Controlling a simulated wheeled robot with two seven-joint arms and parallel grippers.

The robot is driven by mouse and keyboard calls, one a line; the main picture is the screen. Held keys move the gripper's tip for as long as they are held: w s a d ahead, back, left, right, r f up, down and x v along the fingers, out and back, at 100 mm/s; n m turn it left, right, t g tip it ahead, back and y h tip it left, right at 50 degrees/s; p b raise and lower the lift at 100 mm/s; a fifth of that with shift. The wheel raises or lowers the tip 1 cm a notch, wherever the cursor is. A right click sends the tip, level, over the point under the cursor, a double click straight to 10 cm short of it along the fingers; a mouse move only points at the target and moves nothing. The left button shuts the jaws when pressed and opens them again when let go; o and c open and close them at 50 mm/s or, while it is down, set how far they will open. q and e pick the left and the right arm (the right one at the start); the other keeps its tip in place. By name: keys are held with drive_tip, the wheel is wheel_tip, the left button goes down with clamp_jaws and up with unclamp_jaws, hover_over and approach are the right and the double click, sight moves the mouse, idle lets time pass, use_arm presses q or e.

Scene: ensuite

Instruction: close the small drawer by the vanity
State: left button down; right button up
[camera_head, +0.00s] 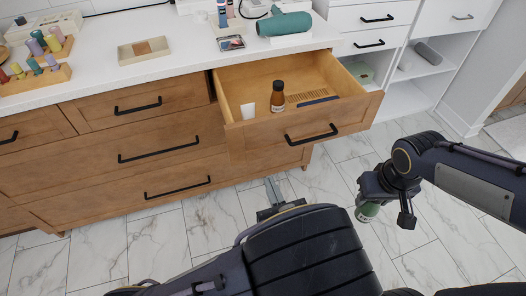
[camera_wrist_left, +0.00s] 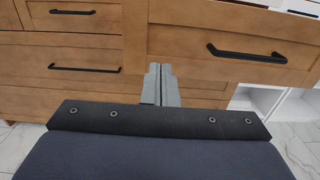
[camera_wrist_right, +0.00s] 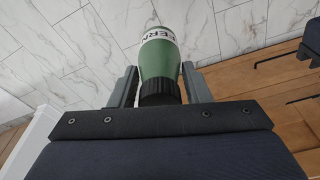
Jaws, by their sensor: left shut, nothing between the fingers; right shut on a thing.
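The small wooden drawer (camera_head: 310,134) at the right end of the vanity (camera_head: 130,150) stands pulled out, with a black bar handle (camera_head: 311,134). My right gripper (camera_head: 384,190) is shut on a green bottle (camera_head: 367,211), right of the drawer; the bottle (camera_wrist_right: 160,60) also shows in the right wrist view.
White shelves (camera_head: 425,70) stand to the right. The marble floor in front is clear.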

sight(252, 142)
use_arm(q)
drive_tip(key=x, duration=1.1)
drive_tip(key=shift+w+a+b, duration=0.2)
drive_tip(key=shift+w+b, duration=0.1)
drive_tip(key=shift+b, duration=0.1)
use_arm(e)
drive_tip(key=shift+f, duration=0.4)
